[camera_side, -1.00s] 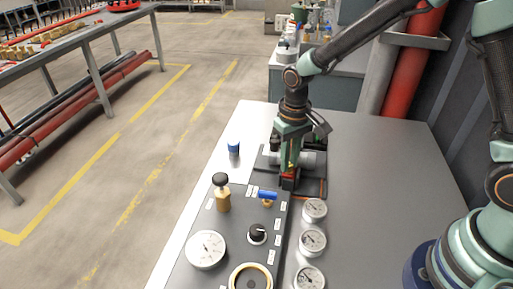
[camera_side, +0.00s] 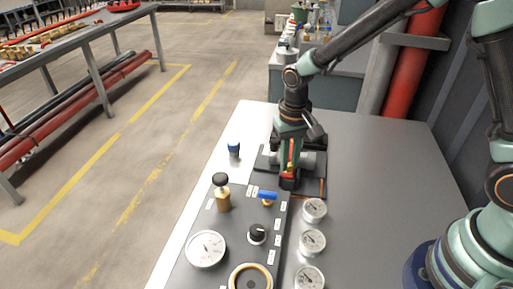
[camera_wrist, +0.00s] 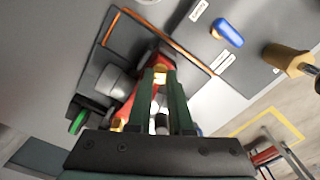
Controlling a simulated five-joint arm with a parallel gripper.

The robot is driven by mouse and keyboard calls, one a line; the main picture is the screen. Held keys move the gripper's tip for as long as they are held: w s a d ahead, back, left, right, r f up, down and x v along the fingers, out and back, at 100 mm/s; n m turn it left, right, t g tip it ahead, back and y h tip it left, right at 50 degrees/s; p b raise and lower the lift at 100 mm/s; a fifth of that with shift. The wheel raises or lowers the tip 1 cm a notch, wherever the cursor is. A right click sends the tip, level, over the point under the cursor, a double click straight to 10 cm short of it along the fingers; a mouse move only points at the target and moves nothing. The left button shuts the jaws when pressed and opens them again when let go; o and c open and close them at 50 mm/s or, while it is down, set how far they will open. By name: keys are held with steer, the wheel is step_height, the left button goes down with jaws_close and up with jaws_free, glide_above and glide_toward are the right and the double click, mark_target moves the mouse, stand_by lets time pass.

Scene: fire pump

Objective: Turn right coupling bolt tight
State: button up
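The red coupling (camera_side: 288,183) lies on the dark base plate beyond the valve panel in the side view. It also shows in the wrist view (camera_wrist: 122,92), beside a grey cylinder (camera_wrist: 113,84). My gripper (camera_side: 290,180) points straight down at the coupling's near end. In the wrist view the gripper's two green fingers (camera_wrist: 160,74) are close together, with a brass bolt head (camera_wrist: 160,77) between their tips. They look closed on it. A second brass bolt (camera_wrist: 117,123) shows to the left. The bolt's shank and seat are hidden.
A blue-handled valve (camera_side: 267,195), a brass valve with a black knob (camera_side: 222,193) and a black dial (camera_side: 257,234) stand on the near panel. Several gauges (camera_side: 314,210) lie at right. A blue-topped part (camera_side: 234,147) stands at left. The tabletop right of my arm is clear.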

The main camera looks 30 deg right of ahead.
mark_target(289, 164)
steer(key=o, duration=0.4)
steer(key=shift+c, duration=0.2)
steer(key=shift+r, duration=0.1)
step_height(289, 164, up, 12)
stand_by(0.4)
steer(key=s+d+r+n+t, duration=0.3)
steer(key=s+d+r+t, duration=0.2)
steer(key=s+d, duration=0.4)
steer(key=shift+s+d+r+t, duration=0.3)
steer(key=shift+s+r, duration=0.3)
steer(key=shift+s, duration=0.5)
